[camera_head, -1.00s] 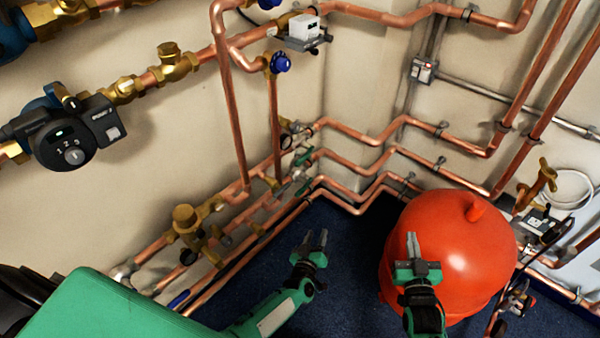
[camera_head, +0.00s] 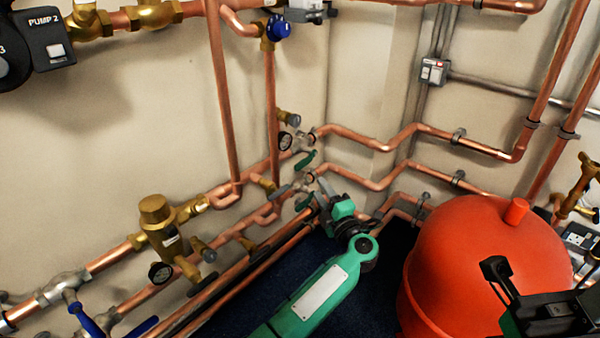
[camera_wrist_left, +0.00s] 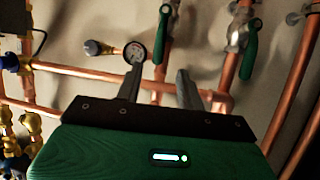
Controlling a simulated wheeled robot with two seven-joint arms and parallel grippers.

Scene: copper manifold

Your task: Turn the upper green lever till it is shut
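The upper green lever (camera_head: 304,160) sits on its valve on the upper copper pipe, near the corner, by a round gauge. In the left wrist view, the green lever beside the gauge (camera_wrist_left: 162,35) appears to be this one; it runs roughly along its pipe. A second green lever (camera_head: 304,203) is lower, and shows at right in the wrist view (camera_wrist_left: 250,50). My left gripper (camera_head: 326,190) is just below and right of the upper lever. In the wrist view its fingers (camera_wrist_left: 160,75) are apart with nothing between them. My right gripper (camera_head: 540,295) is partly cut off at lower right.
Copper pipes (camera_head: 400,135) run along both walls around the corner. The gauge (camera_head: 285,141) is close to the upper lever. A red tank (camera_head: 460,260) stands right of my left arm. Brass fittings (camera_head: 158,222) and a blue-handled valve (camera_head: 85,318) are at left. Dark blue floor shows between.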

